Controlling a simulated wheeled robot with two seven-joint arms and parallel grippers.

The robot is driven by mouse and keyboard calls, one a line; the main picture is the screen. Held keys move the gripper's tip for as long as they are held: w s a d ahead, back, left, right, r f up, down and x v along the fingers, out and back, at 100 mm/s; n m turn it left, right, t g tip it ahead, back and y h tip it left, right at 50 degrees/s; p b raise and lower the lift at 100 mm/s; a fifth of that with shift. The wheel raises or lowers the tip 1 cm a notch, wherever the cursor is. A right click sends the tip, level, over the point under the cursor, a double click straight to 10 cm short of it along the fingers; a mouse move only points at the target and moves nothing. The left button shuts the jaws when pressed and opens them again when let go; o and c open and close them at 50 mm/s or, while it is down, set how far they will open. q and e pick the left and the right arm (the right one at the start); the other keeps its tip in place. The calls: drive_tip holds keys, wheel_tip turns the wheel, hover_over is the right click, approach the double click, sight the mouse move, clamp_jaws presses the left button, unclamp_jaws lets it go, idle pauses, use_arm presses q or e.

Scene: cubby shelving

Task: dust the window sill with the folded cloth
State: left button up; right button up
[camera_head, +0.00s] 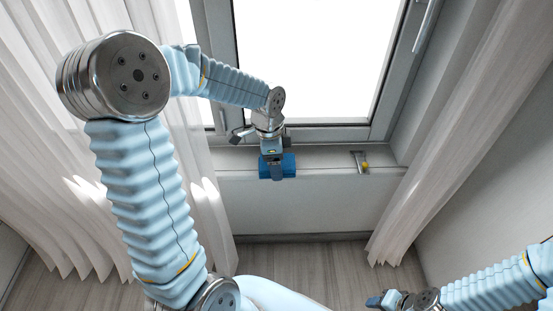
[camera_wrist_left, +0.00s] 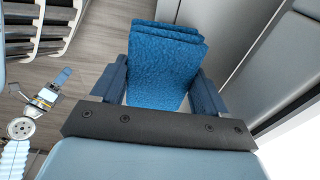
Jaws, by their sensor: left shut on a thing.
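The folded cloth (camera_head: 289,168) is blue. My left gripper (camera_head: 277,172) is shut on it, at the front edge of the white window sill (camera_head: 325,157). In the left wrist view the cloth (camera_wrist_left: 165,62) shows as thick folded layers between the two dark blue fingers of my left gripper (camera_wrist_left: 162,88). I cannot tell whether the cloth touches the sill. My right gripper (camera_head: 383,300) is low at the bottom right in the head view, away from the sill. It is too small and partly turned to tell its opening.
A small metal piece with a yellow knob (camera_head: 361,163) is on the sill to the right of the cloth. Sheer curtains hang at left (camera_head: 50,130) and right (camera_head: 440,135). The window (camera_head: 315,55) stands behind the sill. Wood floor (camera_head: 320,268) lies below.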

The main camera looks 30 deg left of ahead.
use_arm(q)
drive_tip(key=s+d+r+p, duration=0.2)
drive_tip(key=s+r, duration=0.1)
drive_tip(key=r, duration=0.1)
drive_tip(key=shift+s+d+r, duration=0.15)
drive_tip(key=shift+s, duration=0.15)
idle(0.4)
